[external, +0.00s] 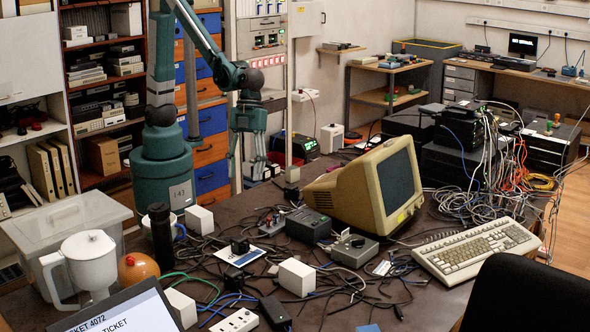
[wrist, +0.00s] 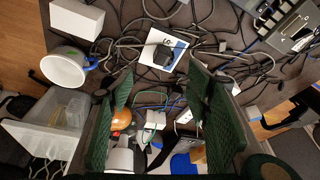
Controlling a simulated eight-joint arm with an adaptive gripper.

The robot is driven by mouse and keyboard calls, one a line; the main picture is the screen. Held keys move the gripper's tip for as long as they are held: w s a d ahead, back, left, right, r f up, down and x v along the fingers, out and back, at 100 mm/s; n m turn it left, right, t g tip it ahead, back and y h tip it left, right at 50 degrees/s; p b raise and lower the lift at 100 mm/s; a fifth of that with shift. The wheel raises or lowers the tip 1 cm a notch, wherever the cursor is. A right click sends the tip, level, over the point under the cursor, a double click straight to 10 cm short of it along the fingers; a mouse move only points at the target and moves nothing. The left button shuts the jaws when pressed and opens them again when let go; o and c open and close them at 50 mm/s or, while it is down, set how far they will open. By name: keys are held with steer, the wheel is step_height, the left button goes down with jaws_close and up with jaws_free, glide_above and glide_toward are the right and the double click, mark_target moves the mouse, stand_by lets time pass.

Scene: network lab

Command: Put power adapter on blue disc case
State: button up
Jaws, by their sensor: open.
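A black brick that looks like the power adapter (external: 272,312) lies among cables at the front of the table, beside the white power strip; I cannot pick it out in the wrist view. A flat blue thing, likely the blue disc case (external: 368,328), is cut off by the bottom edge of the external view. A blue patch (wrist: 183,165) low in the wrist view may be the same case. My gripper (external: 246,177) hangs above the back of the table, well away from both. In the wrist view its green fingers (wrist: 160,95) are wide apart with nothing held between them.
A small black device (external: 240,246) sits on a white-and-blue card. White boxes (external: 297,277), a mug (wrist: 63,68), the power strip (external: 236,322), a beige monitor (external: 375,185) and a keyboard (external: 478,250) crowd the table. Loose cables cover much of the middle.

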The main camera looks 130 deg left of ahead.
steer(key=s+a+r+n+t+y, duration=0.1)
steer(key=s+a+r+n, duration=0.2)
steer(key=s, duration=0.5)
steer(key=s+a+r+n+t+y, duration=0.1)
steer(key=s+a+r+n+t, duration=0.1)
steer(key=s+a+r+n, duration=0.2)
steer(key=s+a+r+n+t+y, duration=0.1)
steer(key=s+a+r+n+t, duration=0.1)
steer(key=s+n, duration=0.4)
steer(key=shift+s+a+r+y, duration=0.3)
steer(key=shift+s+a+r, duration=0.7)
steer(key=shift+s, duration=1.8)
steer(key=shift+a+f, duration=0.2)
steer(key=o, duration=1)
steer(key=shift+w+d, duration=0.1)
